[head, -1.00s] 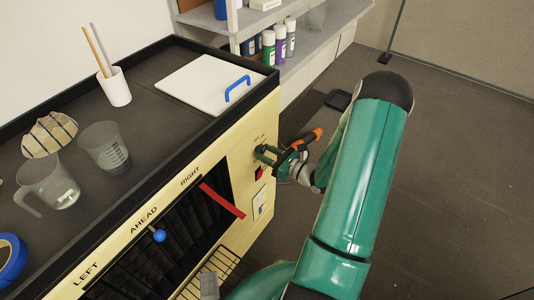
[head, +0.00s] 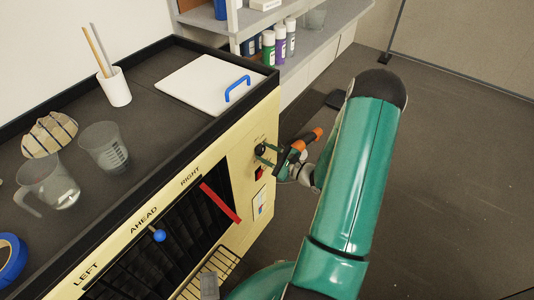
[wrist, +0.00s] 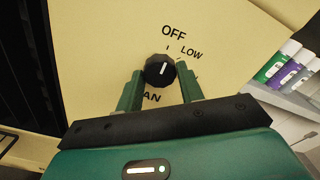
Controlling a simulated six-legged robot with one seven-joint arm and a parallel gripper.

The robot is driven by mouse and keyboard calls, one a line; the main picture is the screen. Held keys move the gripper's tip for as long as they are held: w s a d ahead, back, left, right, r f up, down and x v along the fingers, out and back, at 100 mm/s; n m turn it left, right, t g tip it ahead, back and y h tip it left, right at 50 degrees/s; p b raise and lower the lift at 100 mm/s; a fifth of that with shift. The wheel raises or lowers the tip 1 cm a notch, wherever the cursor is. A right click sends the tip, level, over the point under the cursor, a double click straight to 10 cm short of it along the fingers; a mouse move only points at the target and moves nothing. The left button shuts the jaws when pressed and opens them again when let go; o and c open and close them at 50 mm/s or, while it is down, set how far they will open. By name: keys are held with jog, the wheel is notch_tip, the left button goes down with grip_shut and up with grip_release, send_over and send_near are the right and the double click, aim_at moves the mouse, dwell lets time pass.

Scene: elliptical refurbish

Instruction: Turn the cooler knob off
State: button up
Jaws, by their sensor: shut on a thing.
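The cooler knob (wrist: 159,70) is round and black with a white pointer line, on the cream panel. In the wrist view its pointer is near upright, towards the tick under the "OFF" label (wrist: 174,32); "LOW" is to the right and a partly hidden label ending in "AN" is below. My gripper (wrist: 160,84) has its green fingers on either side of the knob and is shut on it. In the head view the knob (head: 261,149) shows on the cabinet's right end, with my gripper (head: 266,154) at it from the right.
A red switch (head: 259,174) sits below the knob. A white board with a blue handle (head: 238,89) lies on top. Open floor is to the right.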

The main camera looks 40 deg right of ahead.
dwell(0.4)
jog(key=o, duration=1)
jog(key=v, duration=1.3)
jog(key=shift+s+d, duration=0.15)
jog(key=shift+s, duration=0.2)
